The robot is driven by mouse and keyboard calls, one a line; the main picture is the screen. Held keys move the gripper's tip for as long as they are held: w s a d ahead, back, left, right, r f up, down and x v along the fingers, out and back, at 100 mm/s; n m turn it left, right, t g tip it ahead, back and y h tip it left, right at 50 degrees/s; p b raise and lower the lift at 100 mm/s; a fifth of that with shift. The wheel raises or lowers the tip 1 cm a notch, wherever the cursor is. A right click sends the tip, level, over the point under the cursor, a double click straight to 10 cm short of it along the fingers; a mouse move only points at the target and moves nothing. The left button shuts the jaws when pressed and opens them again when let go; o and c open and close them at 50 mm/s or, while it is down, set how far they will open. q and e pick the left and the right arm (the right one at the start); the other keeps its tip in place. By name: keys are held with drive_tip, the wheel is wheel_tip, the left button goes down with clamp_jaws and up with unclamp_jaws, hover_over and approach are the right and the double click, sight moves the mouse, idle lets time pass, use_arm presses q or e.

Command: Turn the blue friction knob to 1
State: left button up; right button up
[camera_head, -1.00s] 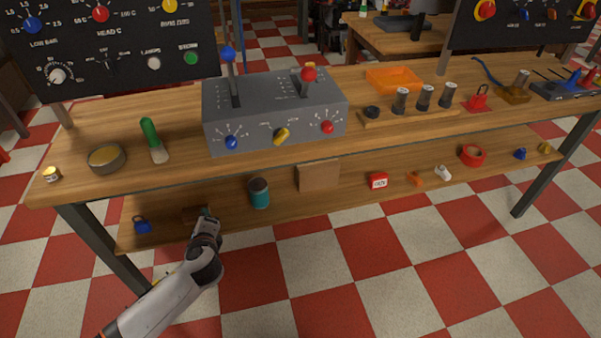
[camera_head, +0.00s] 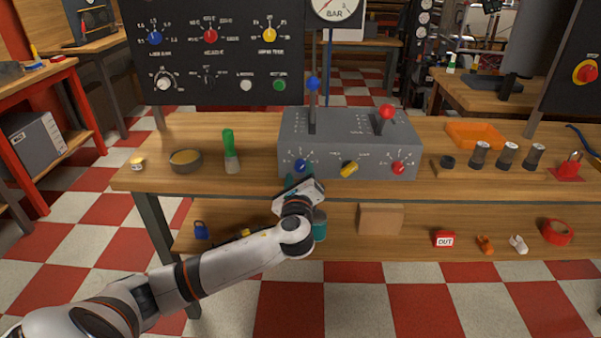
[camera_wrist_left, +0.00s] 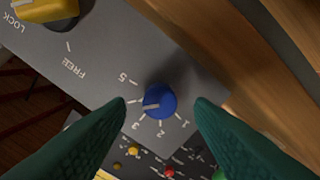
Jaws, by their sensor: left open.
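The blue friction knob (camera_head: 301,166) is on the left of the front face of the grey lever box (camera_head: 345,160). In the left wrist view the knob (camera_wrist_left: 160,101) shows near the middle, ringed by marks including 1, 2, 3 and 5. Its pale pointer line points left in that view, between the 3 and 5 marks. My left gripper (camera_head: 298,180) is just in front of the knob. Its two teal fingers (camera_wrist_left: 160,108) are open, one on each side of the knob, with gaps showing. My right gripper is not in view.
A yellow knob (camera_head: 349,169) and a red knob (camera_head: 398,168) are on the same face. Blue and red levers (camera_head: 387,112) rise from the box. A green-handled brush (camera_head: 230,150) and a round tin (camera_head: 185,161) stand to the left on the bench.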

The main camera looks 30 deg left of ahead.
use_arm(q)
drive_tip(key=shift+x, duration=1.1)
drive_tip(key=c, duration=1)
